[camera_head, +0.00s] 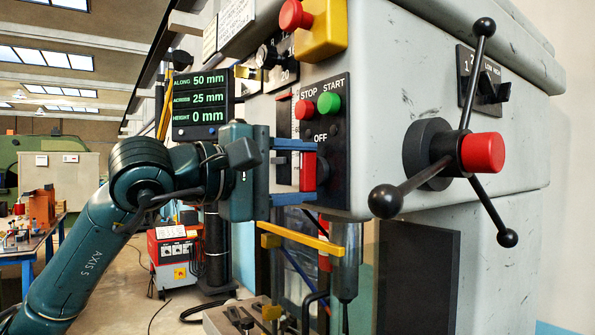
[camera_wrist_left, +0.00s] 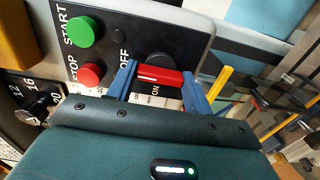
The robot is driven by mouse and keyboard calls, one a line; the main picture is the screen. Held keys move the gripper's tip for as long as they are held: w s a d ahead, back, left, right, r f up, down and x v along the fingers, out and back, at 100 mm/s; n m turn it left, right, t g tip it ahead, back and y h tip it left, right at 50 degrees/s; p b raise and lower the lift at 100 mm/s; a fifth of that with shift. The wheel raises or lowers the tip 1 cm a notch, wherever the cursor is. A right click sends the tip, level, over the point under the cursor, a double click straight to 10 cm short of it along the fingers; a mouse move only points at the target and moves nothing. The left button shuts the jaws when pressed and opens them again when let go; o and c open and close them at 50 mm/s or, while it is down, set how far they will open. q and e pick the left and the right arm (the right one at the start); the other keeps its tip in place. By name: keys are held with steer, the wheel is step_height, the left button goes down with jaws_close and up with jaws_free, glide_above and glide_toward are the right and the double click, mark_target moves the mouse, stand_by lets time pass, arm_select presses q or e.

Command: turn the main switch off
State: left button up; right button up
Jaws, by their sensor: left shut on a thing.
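The main switch has a red handle (camera_head: 307,172) on a black panel (camera_head: 340,112) on the machine's side. The handle stands upright in the head view, below the OFF label. In the left wrist view the red handle (camera_wrist_left: 160,76) lies between two blue fingers. The OFF label is by its left end and ON is just below it. My left gripper (camera_head: 312,172) is shut on the handle, one finger above and one below; in the wrist view the gripper (camera_wrist_left: 165,82) hides part of the switch. My right gripper is not in view.
Above the switch on the panel are a red STOP button (camera_head: 305,109) and a green START button (camera_head: 329,103). A yellow box with a red button (camera_head: 296,15) is higher up. A three-armed lever with a red hub (camera_head: 482,153) stands out at the right.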

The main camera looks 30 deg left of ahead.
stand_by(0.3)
arm_select(q)
steer(key=o, duration=1)
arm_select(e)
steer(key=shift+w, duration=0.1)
arm_select(q)
steer(key=b+v, duration=0.5)
steer(key=v, duration=0.8)
steer(key=shift+s, duration=0.1)
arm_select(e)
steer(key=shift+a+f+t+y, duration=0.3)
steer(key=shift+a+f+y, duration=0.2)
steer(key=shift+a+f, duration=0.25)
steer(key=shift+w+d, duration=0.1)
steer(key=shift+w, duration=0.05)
